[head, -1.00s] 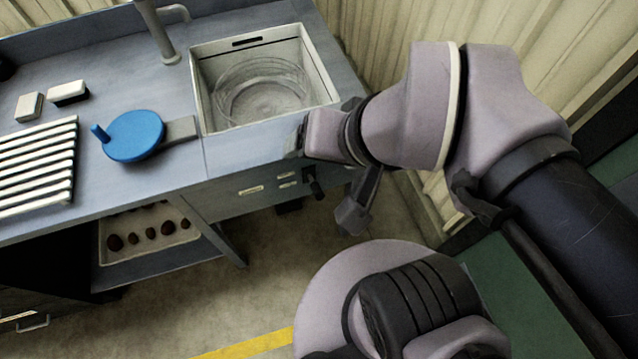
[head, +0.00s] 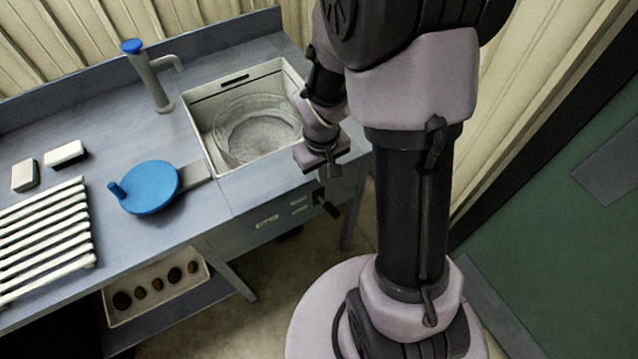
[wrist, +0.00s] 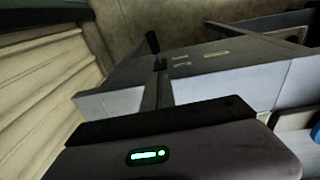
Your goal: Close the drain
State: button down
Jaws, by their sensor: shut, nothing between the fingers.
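The white sink basin (head: 190,118) is set in the blue-grey bench, with a clear round form (head: 256,128) inside. A black handle (head: 331,208) sticks out from the bench's front panel below the sink's right front corner; it also shows in the wrist view (wrist: 152,42). I cannot tell whether the drain is open or shut. My gripper (head: 322,166) is shut and empty, at the sink's right front corner, above the handle and apart from it.
A blue disc with a peg (head: 150,188), a white slatted rack (head: 45,240) and two small blocks (head: 66,154) are on the bench. A tray of potatoes (head: 112,318) sits below. A ribbed wall stands close on the right.

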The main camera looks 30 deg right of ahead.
jog(key=b, duration=0.5)
send_over(327, 206)
jog(key=w, duration=0.1)
notch_tip(327, 206, down, 11)
jog(key=shift+s+a+f+b, duration=0.1)
jog(key=shift+s+f+b, duration=0.2)
jog(key=shift+f, duration=0.2)
jog(key=shift+s+a+f+b, duration=0.1)
jog(key=shift+s+f+b, duration=0.1)
jog(key=shift+f+b, duration=0.2)
jog(key=shift+s+d+f, duration=0.1)
jog(key=shift+s+f, duration=0.1)
jog(key=shift+f, duration=0.1)
jog(key=shift+f, duration=0.1)
